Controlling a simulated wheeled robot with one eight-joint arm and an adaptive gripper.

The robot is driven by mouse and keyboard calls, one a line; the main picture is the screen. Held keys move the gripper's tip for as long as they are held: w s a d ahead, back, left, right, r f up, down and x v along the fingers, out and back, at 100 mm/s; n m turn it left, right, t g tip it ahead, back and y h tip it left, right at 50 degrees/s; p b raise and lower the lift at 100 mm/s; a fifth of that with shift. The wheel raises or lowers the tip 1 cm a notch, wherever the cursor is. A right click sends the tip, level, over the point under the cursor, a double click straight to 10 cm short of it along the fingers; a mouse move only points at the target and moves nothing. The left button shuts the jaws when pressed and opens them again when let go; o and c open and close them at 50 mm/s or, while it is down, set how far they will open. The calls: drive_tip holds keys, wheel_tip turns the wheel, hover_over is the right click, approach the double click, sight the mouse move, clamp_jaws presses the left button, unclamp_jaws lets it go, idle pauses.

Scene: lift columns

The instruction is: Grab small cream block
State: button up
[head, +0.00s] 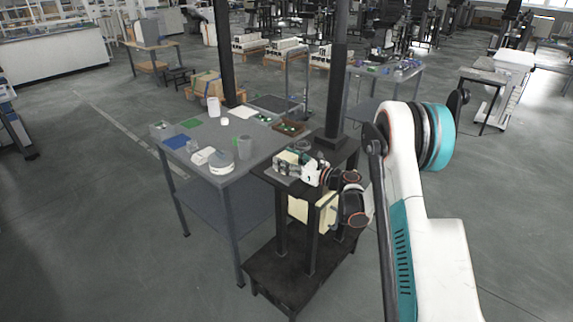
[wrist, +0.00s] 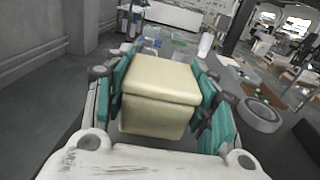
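The small cream block (wrist: 160,95) fills the middle of the wrist view, between the teal finger pads of my gripper (wrist: 162,84). The pads meet its left and right sides with no clear gap, so my gripper looks shut on it. In the head view my gripper (head: 289,161) is over the top of the black stand (head: 262,172), pointing to the upper left, with a small cream patch of the block (head: 287,157) showing. I cannot tell whether the block touches the stand top.
A grey table (head: 215,135) stands just beyond, with a white round container (head: 221,163), a grey cup (head: 244,147) and a brown tray (head: 289,127). Dark posts (head: 336,85) rise close by the stand. Larger cream boxes (head: 298,209) sit lower in the stand.

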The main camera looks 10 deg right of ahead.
drive_tip(key=shift+c, duration=0.9)
drive_tip(key=shift+r, duration=0.15)
